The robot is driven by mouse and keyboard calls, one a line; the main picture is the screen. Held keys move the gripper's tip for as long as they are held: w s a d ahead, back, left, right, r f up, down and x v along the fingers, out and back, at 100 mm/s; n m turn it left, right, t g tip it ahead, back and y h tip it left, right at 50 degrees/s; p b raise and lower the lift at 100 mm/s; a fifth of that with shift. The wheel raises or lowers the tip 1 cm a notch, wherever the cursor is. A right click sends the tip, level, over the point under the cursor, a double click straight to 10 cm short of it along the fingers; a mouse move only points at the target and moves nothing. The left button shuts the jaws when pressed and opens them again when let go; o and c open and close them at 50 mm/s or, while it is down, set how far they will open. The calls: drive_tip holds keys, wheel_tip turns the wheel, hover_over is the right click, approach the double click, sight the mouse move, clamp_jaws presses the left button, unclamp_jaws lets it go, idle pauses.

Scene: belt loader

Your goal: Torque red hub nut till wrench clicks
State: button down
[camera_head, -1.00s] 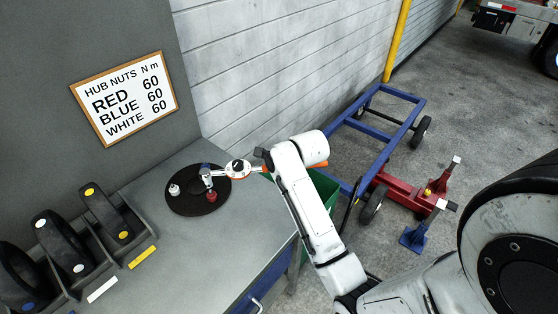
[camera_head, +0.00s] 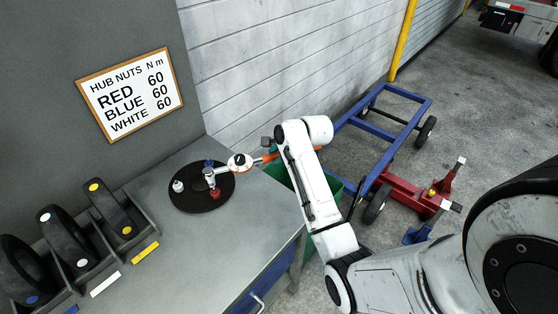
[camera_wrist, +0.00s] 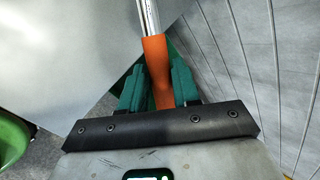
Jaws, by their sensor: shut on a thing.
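The torque wrench (camera_head: 240,162) has a round white dial, a steel neck and an orange handle (camera_wrist: 158,65). My gripper (camera_wrist: 158,88) is shut on the orange handle, which lies between its green fingers. In the head view the wrench's head end is above the dark round hub plate (camera_head: 190,206) on the bench. The red nut (camera_head: 214,193) is at or just below the wrench's socket end; I cannot tell how fully the socket covers it. The white nut (camera_head: 178,186) is at the plate's left. The blue nut (camera_head: 208,163) is behind the wrench head, partly hidden.
A sign (camera_head: 129,95) on the grey panel reads 60 N m for red, blue and white. Wheels in a rack (camera_head: 110,262) stand at the bench's left. A green bin (camera_head: 330,240) is beside the bench. A blue cart frame (camera_head: 385,125) and red jack (camera_head: 410,193) stand right.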

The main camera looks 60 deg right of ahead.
drive_tip(key=w+d+f+n+y+b, duration=0.1)
drive_tip(key=w+d+n+y+b, duration=0.2)
drive_tip(key=w+d+n+b, duration=0.3)
drive_tip(key=shift+w+d+f+y+b, duration=0.2)
drive_tip(key=shift+w+y+b, duration=0.25)
drive_tip(key=shift+w, duration=1.05)
drive_tip(key=shift+p, duration=0.4)
drive_tip(key=shift+f+b, duration=0.55)
drive_tip(key=shift+f, duration=0.6)
idle(1.1)
drive_tip(key=shift+s+a+r+h+p, duration=0.1)
drive_tip(key=shift+s+a+h+p, duration=0.2)
drive_tip(key=shift+p, duration=0.5)
drive_tip(key=shift+s+a+m+p, duration=0.1)
drive_tip(key=shift+s+m+p, duration=0.55)
drive_tip(key=shift+p, duration=0.3)
drive_tip(key=shift+s+a+p, duration=0.1)
drive_tip(key=shift+s+p, duration=0.1)
drive_tip(key=shift+p, duration=0.15)
